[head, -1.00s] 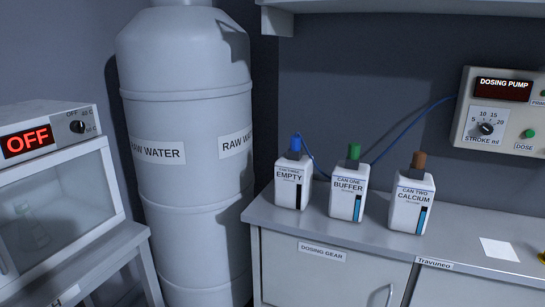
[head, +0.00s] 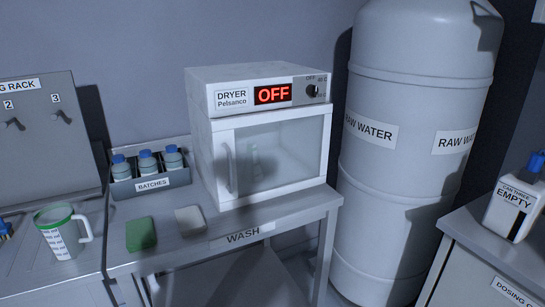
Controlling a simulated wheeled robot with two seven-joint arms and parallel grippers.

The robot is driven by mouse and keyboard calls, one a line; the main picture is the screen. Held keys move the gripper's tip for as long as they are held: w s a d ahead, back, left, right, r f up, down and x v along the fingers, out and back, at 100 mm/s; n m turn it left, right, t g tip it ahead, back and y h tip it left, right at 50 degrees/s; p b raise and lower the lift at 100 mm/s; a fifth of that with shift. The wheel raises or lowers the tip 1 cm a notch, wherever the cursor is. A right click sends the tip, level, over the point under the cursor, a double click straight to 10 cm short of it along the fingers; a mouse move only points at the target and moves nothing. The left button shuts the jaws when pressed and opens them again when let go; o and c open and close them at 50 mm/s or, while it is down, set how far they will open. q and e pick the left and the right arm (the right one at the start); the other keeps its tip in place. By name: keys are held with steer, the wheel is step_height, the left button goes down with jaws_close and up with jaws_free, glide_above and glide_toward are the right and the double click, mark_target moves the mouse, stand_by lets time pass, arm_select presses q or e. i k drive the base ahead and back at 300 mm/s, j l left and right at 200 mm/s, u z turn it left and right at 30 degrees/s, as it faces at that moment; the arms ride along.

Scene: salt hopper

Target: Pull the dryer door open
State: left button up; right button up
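The dryer (head: 260,130) is a white box labelled "DRYER Pelsanco", standing on the grey table marked "WASH". Its red display (head: 273,94) reads OFF, and a dark knob (head: 312,90) is at its right. The dryer door (head: 275,155) is a glass panel in a white frame and looks shut. A vertical handle (head: 229,167) is on the door's left side. A pale flask (head: 255,160) shows dimly behind the glass. Neither of my grippers is in view.
A green pad (head: 141,234) and a white pad (head: 190,220) lie before the dryer. A batches tray (head: 152,184) with blue-capped bottles and a green-rimmed jug (head: 63,232) stand left. The raw water tank (head: 411,145) stands close on the right.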

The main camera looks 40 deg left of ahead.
mark_target(223, 131)
steer(key=u, duration=1.05)
